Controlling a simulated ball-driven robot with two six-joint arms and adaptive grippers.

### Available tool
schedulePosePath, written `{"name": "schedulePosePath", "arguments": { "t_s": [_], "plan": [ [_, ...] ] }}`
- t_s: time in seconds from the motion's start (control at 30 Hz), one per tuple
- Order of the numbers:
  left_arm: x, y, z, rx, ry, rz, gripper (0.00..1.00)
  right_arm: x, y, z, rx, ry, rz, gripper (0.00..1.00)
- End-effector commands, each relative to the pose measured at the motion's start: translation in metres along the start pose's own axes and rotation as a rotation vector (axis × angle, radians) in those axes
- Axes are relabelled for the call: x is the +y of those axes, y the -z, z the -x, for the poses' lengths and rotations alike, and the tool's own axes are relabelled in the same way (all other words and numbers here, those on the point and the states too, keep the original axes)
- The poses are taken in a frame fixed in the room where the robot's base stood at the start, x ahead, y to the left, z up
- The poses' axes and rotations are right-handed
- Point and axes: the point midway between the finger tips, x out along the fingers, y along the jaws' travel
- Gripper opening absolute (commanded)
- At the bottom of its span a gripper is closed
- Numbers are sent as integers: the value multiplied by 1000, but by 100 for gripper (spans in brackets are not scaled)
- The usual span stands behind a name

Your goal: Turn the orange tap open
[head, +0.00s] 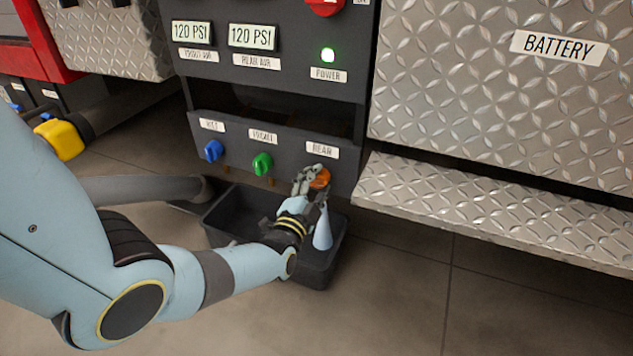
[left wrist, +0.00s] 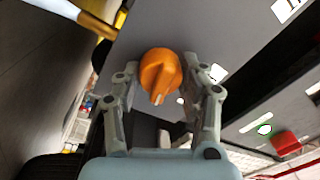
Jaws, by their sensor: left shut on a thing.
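The orange tap (head: 321,179) sits at the right end of the lower dark panel, under a label that reads REAR. In the left wrist view the orange tap (left wrist: 160,72) is a round knob with a raised grip bar, between the two fingers. My left gripper (head: 310,182) reaches it from below and is shut on it. Its fingers (left wrist: 162,82) stand on both sides of the knob. The fingers hide part of the tap in the head view. My right gripper is not in view.
A blue tap (head: 213,150) and a green tap (head: 262,163) are on the same panel, left of the orange one. A dark tray (head: 222,218) stands on the floor below. A metal step (head: 480,205) juts out at right. A green POWER lamp (head: 328,55) is lit above.

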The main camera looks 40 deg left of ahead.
Motion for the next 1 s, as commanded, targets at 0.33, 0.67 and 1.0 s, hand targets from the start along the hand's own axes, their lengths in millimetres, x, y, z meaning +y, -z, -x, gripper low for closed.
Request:
{"name": "schedulePosePath", "arguments": {
  "t_s": [0.33,0.67,1.0],
  "plan": [
    [1,0,1,13,-7,-216,9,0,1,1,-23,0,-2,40],
    [1,0,1,19,-9,-295,9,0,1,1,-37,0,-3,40],
    [2,0,1,19,-9,-302,9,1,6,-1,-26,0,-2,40]
  ]
}}
